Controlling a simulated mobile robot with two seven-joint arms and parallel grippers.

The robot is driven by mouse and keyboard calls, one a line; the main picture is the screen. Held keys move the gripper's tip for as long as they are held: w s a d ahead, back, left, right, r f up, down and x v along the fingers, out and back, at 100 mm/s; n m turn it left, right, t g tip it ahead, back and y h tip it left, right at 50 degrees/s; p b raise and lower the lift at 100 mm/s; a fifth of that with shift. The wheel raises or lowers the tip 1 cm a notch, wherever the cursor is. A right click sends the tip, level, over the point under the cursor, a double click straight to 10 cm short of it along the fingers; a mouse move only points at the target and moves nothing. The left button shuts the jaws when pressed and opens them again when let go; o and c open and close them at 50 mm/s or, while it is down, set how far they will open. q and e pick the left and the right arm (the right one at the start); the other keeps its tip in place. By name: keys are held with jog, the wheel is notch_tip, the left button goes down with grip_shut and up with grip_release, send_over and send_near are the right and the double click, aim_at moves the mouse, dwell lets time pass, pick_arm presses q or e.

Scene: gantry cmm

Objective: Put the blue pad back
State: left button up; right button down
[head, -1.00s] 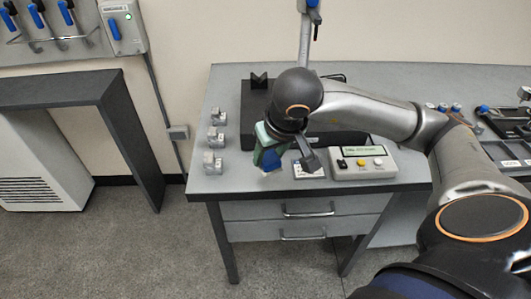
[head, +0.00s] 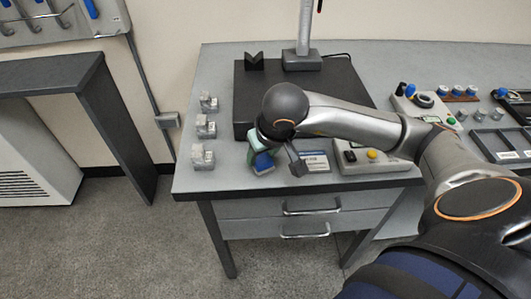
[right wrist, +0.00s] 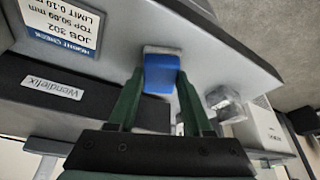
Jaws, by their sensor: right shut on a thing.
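The blue pad (right wrist: 162,74) has a pale layer along one side and sits between the two green fingers of my right gripper (right wrist: 161,84) in the right wrist view. In the head view the blue pad (head: 264,162) shows under my right wrist, over the front part of the bench top. My right gripper (head: 258,155) is shut on it. I cannot tell whether the pad touches the bench. My left gripper is not in view.
Several metal blocks (head: 203,156) stand in a row on the bench's left side. A dark plate (head: 246,95) with a V-block (head: 255,60) and a post lies behind my gripper. A job card (head: 316,160) and control box (head: 376,162) are to the right. The bench's front edge is close.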

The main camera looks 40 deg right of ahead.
jog(key=shift+r, duration=0.1)
jog(key=shift+f+b, duration=0.3)
jog(key=shift+c, duration=1.6)
grip_release()
jog(key=shift+r, duration=0.1)
jog(key=shift+s+r+p, duration=0.1)
jog(key=shift+r+p, duration=0.35)
jog(key=shift+r, duration=0.05)
jog(key=p+v, duration=0.1)
jog(key=v, duration=1)
jog(key=shift+r, duration=0.15)
jog(key=shift+s+a, duration=0.1)
jog(key=shift+s, duration=0.05)
